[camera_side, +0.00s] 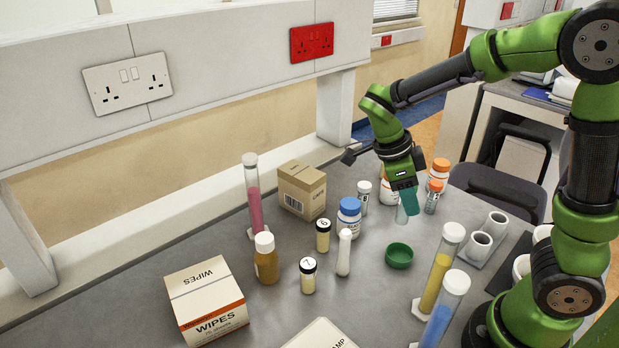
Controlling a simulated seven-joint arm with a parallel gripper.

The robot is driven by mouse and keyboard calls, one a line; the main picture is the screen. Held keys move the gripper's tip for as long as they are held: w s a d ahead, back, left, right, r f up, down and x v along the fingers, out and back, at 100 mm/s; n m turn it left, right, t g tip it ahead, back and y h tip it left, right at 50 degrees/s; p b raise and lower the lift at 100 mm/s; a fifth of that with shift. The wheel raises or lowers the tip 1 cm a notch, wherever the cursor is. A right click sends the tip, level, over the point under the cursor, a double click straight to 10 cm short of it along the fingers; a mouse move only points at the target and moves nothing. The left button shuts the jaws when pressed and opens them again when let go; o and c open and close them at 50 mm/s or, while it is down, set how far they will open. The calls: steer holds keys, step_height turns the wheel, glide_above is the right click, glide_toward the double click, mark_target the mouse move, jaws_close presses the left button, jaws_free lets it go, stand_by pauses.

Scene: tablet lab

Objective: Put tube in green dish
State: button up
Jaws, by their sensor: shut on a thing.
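The small green dish (399,256) sits on the grey bench, right of the middle, and looks empty. My gripper (405,208) points down behind the dish, with its teal fingers shut on a pale tube (401,215). Only part of this tube shows beside and below the fingers; the rest is hidden. The tube is upright or nearly so, and I cannot tell whether its base touches the bench. It is apart from the dish.
Bottles with orange caps (440,170) stand close behind and right of my gripper. A blue-capped bottle (349,217) and a white pestle (344,252) stand left of the dish. Tall yellow (438,275) and blue (443,312) cylinders stand in front right. White cups (480,245) are farther right.

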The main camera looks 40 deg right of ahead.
steer(key=s+m, duration=0.1)
steer(key=m, duration=0.2)
steer(key=y, duration=0.1)
glide_above(400, 259)
step_height(400, 259, down, 6)
steer(key=shift+g, duration=0.3)
steer(key=shift+f, duration=2.1)
steer(key=shift+f, duration=0.1)
steer(key=o, duration=1)
